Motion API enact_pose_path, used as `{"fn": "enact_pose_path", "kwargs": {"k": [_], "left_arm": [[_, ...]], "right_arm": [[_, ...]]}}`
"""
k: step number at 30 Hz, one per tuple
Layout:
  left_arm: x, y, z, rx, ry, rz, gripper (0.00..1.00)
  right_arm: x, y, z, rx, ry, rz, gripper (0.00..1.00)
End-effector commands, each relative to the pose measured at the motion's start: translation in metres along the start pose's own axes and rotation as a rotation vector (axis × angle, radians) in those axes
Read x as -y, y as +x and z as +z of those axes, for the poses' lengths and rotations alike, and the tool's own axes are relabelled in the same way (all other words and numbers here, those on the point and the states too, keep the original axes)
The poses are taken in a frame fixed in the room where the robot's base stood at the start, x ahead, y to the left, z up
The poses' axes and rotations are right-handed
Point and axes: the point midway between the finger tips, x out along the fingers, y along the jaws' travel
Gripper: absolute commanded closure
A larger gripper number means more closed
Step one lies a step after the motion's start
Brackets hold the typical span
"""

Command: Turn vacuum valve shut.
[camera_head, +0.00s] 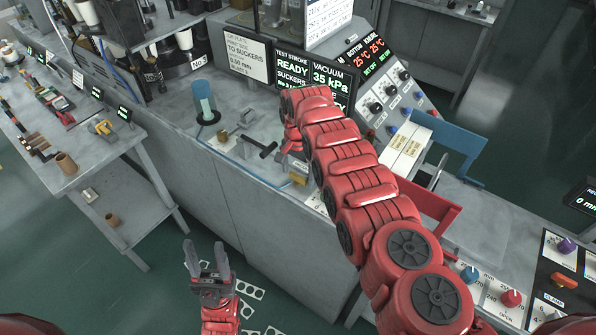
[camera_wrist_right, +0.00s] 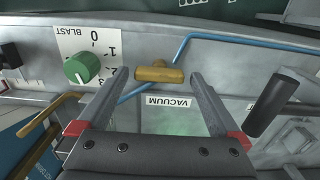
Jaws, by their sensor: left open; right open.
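The vacuum valve's brass T-shaped handle (camera_wrist_right: 160,74) shows in the right wrist view, above a white "VACUUM" label (camera_wrist_right: 168,101). It lies crosswise between the fingertips of my open right gripper (camera_wrist_right: 157,78), with a gap on each side. In the head view my right arm reaches down over the bench front, and a small yellow-brass part (camera_head: 298,180) shows beside the wrist; the right fingers are mostly hidden there. My left gripper (camera_head: 207,262) is open and empty, low over the floor in front of the bench. The vacuum display (camera_head: 330,76) reads 35 kPa.
A green "BLAST" knob (camera_wrist_right: 82,68) is left of the valve, and a black handle (camera_wrist_right: 271,104) is close on the right. A blue tube (camera_wrist_right: 235,43) runs behind. A black T-handle (camera_head: 262,148) and clear cylinder (camera_head: 206,102) stand on the bench.

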Motion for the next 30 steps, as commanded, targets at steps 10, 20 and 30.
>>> {"fn": "enact_pose_path", "kwargs": {"k": [10,20,30], "left_arm": [[0.0,0.0001,-0.0001,0.0,0.0,0.0,0.5],[0.0,0.0001,-0.0001,0.0,0.0,0.0,0.5],[-0.0001,-0.0023,0.0004,0.0,0.0,0.0,0.5]], "right_arm": [[-0.0002,0.001,0.0001,0.0,0.0,0.001,0.09],[-0.0001,0.0006,0.0001,0.0,0.0,0.0,0.68],[0.0,0.0002,-0.0006,-0.001,-0.032,-0.001,0.78]]}}
